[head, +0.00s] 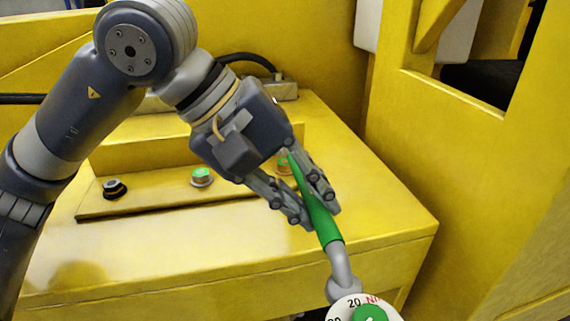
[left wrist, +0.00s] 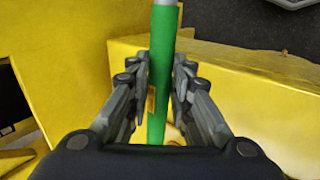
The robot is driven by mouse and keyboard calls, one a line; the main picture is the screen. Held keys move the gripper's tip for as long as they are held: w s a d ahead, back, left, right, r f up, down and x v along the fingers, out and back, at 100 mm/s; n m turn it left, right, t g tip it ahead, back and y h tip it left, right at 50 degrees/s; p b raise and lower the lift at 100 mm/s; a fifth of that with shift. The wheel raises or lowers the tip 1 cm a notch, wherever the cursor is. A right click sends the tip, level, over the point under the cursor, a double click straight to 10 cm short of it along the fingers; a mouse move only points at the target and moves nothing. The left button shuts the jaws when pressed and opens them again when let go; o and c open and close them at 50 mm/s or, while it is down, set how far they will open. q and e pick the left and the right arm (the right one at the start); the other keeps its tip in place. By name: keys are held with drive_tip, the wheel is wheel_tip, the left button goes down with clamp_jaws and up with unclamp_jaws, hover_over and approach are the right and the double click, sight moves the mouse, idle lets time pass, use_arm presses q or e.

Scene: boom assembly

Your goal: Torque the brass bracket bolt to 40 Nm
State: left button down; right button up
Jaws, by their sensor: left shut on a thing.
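A torque wrench with a green handle (head: 325,228), a grey bent neck (head: 340,265) and a round white dial (head: 345,306) shows at the lower middle of the head view. My left gripper (head: 320,212) is shut on the green handle, which slants down to the right. In the left wrist view the handle (left wrist: 162,60) runs between both fingers (left wrist: 160,88). The brass bracket bolt cannot be told for sure among the panel's fittings. My right gripper is out of view.
On the yellow panel sit a black fitting (head: 115,189), a green-topped fitting (head: 202,177) and a copper-coloured fitting (head: 283,163), partly hidden beside my gripper. A black hose (head: 250,59) lies behind. A tall yellow wall (head: 385,120) stands to the right. The yellow top (head: 380,215) right of the gripper is clear.

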use_arm(q)
drive_tip(key=shift+r, duration=0.3)
